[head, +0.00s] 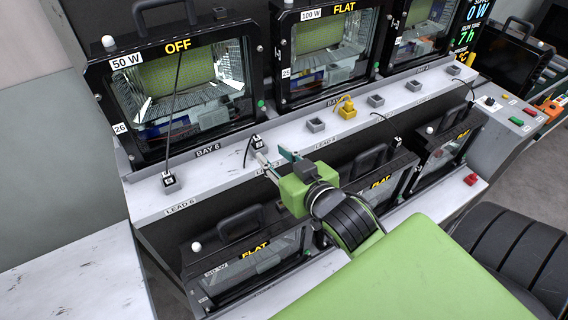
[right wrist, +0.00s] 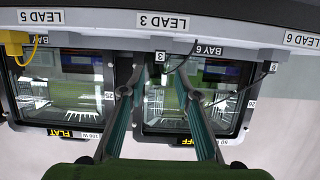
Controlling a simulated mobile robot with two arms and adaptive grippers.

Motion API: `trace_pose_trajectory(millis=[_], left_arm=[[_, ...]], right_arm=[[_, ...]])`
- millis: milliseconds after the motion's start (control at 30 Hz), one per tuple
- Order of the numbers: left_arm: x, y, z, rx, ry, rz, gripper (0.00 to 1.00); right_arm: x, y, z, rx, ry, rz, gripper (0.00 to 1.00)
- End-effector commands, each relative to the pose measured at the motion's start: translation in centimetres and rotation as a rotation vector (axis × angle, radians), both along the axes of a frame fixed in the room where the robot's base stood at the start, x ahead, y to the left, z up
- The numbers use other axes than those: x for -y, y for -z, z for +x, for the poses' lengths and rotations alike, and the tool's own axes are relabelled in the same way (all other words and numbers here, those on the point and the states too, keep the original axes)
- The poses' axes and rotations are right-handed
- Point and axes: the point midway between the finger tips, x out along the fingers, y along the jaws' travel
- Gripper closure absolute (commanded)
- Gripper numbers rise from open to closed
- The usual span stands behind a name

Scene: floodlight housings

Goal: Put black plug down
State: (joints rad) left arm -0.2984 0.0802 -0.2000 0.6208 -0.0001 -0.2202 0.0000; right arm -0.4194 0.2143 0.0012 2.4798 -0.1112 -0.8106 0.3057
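A black plug (head: 257,143) with a white label and a dark cable is seated in the LEAD 3 spot on the white ledge (head: 222,180). In the right wrist view this plug (right wrist: 160,57) reads 3 and lies beyond the space between the fingertips. My right gripper (head: 273,160) is just in front of it; in the wrist view its teal fingers (right wrist: 160,88) are spread apart with nothing between them. A second black plug (head: 170,183), marked 6 in the wrist view (right wrist: 272,67), stands in LEAD 6. My left gripper is not in view.
A yellow plug (head: 346,106) sits farther along the ledge among empty grey sockets (head: 316,125). Floodlight housings reading OFF (head: 178,85) and FLAT (head: 325,50) stand behind; more FLAT housings (head: 252,258) are below. Loose cables hang near the plugs. Bare white surface (head: 75,275) lies at left.

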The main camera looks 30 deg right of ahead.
Motion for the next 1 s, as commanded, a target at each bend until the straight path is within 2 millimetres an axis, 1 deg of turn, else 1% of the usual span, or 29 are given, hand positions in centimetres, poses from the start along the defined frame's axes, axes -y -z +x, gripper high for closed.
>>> trace_pose_trajectory(millis=[33, 100, 200, 400, 1000], left_arm=[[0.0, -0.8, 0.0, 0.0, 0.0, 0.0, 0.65], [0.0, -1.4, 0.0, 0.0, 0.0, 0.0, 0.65], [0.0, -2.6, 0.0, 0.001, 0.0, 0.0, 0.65], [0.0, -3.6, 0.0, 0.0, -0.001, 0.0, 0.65], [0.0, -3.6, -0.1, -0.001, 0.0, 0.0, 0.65]], right_arm=[[0.0, -0.6, -1.0, -0.003, 0.0, 0.001, 0.7], [-0.1, -1.1, -1.9, -0.004, 0.002, 0.001, 0.7], [-0.1, -1.4, -2.8, -0.004, 0.002, 0.002, 0.7], [-0.2, -1.6, -4.0, 0.0, 0.002, 0.0, 0.7], [-0.2, -1.5, -4.2, 0.002, 0.001, 0.0, 0.7]])
